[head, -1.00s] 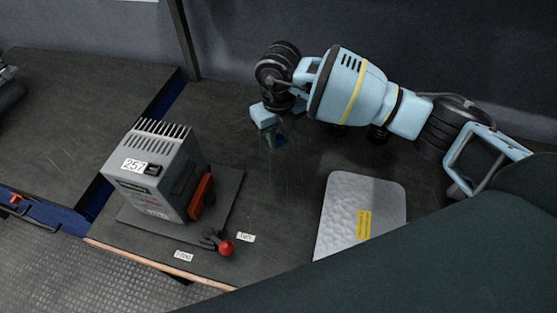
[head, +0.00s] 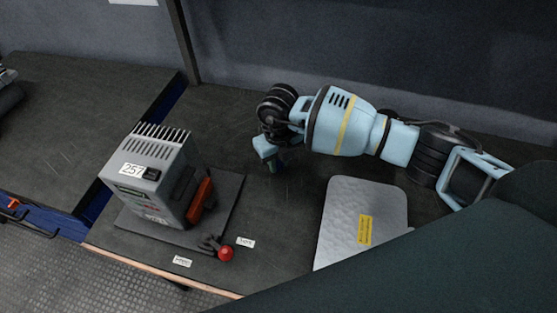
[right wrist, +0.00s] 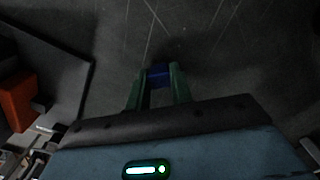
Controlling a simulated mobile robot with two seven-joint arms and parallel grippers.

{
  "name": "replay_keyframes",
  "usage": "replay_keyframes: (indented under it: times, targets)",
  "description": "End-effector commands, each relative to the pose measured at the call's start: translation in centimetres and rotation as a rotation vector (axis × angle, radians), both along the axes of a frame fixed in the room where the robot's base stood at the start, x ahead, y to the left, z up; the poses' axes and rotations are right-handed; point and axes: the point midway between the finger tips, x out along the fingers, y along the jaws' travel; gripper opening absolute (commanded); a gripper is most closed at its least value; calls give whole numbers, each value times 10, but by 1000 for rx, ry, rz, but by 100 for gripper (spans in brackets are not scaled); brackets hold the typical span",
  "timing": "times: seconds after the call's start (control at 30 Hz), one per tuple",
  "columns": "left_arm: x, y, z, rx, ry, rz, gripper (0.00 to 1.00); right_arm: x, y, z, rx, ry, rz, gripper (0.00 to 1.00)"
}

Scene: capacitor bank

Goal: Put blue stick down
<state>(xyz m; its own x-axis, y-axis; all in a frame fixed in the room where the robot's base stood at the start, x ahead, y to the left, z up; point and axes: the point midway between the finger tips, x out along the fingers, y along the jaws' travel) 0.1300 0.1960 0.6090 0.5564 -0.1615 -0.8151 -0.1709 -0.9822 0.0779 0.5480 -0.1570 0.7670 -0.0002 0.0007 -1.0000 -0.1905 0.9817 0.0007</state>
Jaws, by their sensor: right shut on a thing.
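My right gripper (head: 277,165) is over the dark bench top, to the right of the grey unit, and points down. In the right wrist view its two green fingers (right wrist: 159,85) are shut on the blue stick (right wrist: 159,74), whose blue end shows between the fingertips. The rest of the stick is hidden by the gripper. I cannot tell whether its lower end touches the bench. My left gripper is not in view.
A grey unit (head: 150,184) marked 257 stands on a dark mat (head: 228,196) at the left. A red-knobbed lever (head: 225,253) is at the mat's front. A silver plate (head: 345,205) lies right of the gripper. The bench (head: 270,215) between is clear.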

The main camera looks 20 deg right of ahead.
Motion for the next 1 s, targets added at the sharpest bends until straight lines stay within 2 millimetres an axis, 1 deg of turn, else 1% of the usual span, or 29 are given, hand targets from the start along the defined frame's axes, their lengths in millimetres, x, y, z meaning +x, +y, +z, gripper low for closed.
replay_keyframes:
  times: [0.57, 0.6, 0.73, 0.77, 1.0]
  targets:
    - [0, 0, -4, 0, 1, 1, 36, 0, 0, -12, 0, 0, 0, 0]
    - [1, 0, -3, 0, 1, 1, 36, 0, 0, -12, 0, 0, 0, 26]
    - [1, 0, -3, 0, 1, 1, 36, 0, 0, -12, 0, 0, 0, 43]
    - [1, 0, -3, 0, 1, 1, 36, 0, 0, -12, 0, 0, 0, 44]
    - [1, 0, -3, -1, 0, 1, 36, 0, 0, -11, 0, 0, 0, 44]
